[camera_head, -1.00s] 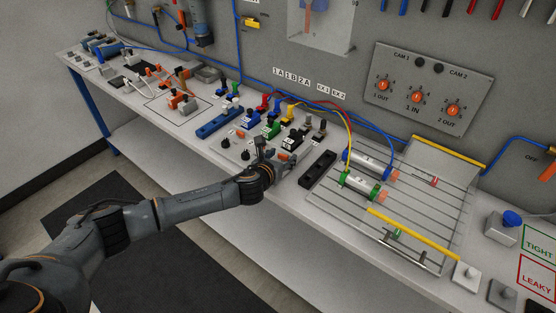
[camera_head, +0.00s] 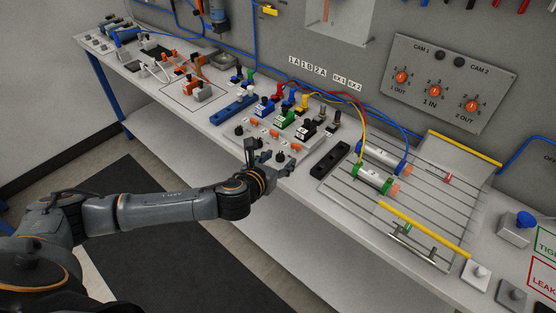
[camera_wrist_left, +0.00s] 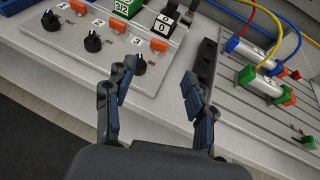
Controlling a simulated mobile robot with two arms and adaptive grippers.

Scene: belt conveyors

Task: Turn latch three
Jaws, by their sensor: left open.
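A light panel (camera_head: 226,132) on the bench carries three orange pieces and three black knobs in numbered pairs. Beside the number 3, at the right end, are an orange piece (camera_wrist_left: 160,45) and a black knob (camera_wrist_left: 139,65); which is latch three, I cannot tell. In the head view this orange piece (camera_head: 296,147) is just right of my gripper. My left gripper (camera_head: 266,158) is open and empty by the panel's front right corner. In the left wrist view its fingers (camera_wrist_left: 160,73) are spread, the left fingertip close to knob 3. Contact is not clear. My right gripper is out of view.
Valve blocks in blue, green and black (camera_head: 283,120) stand behind the panel. A black slotted bar (camera_head: 330,159) lies to its right, then a rack (camera_head: 350,195) with two cylinders and hoses. The bench front edge runs below my gripper.

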